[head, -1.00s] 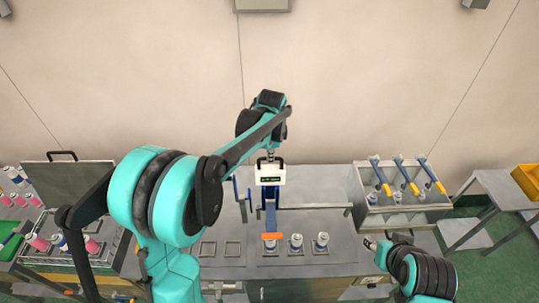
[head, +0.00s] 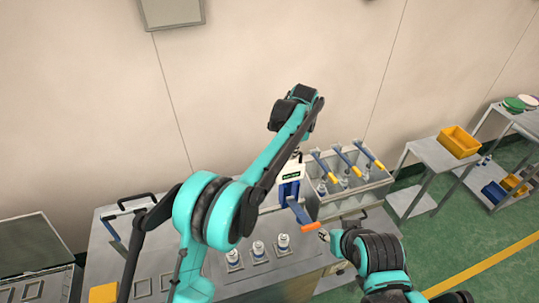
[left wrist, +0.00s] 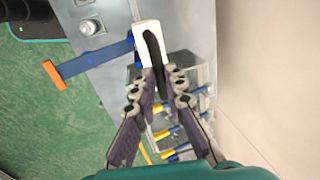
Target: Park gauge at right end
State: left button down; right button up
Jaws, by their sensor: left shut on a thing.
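The gauge has a white body with a small green display (head: 291,176), a blue bar and an orange tip (head: 309,226). It hangs from my left gripper (head: 297,156), to the right of three cans and in front of the grey rack. In the left wrist view my left gripper (left wrist: 156,85) is shut on the dark handle in the gauge's white body (left wrist: 143,28); the blue bar and orange end reach left. My right gripper (head: 325,236) is near the orange tip; its fingers are too small to read.
Three white cans (head: 258,250) stand in a row on the steel bench (head: 220,274). A grey rack (head: 376,191) with blue-and-yellow-handled tools stands behind the gauge. A side table with a yellow bin (head: 459,142) stands farther right, beyond green floor.

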aim_at(302, 154)
pick_arm(q)
jog(key=d, duration=0.2)
jog(key=w+d, duration=0.1)
jog(key=shift+d, duration=0.35)
jog(key=c, duration=1.6)
grip_release()
jog(key=shift+d, duration=0.1)
jog(key=shift+w+d, duration=0.1)
jog(key=shift+r, duration=0.15)
jog(key=r, duration=0.3)
jog(key=s+r, duration=0.1)
jog(key=r, duration=0.3)
jog(key=s+r, duration=0.1)
jog(key=r, duration=0.3)
jog(key=shift+s+d+r, duration=0.15)
jog(key=shift+d+r, duration=0.1)
jog(key=shift+d, duration=0.1)
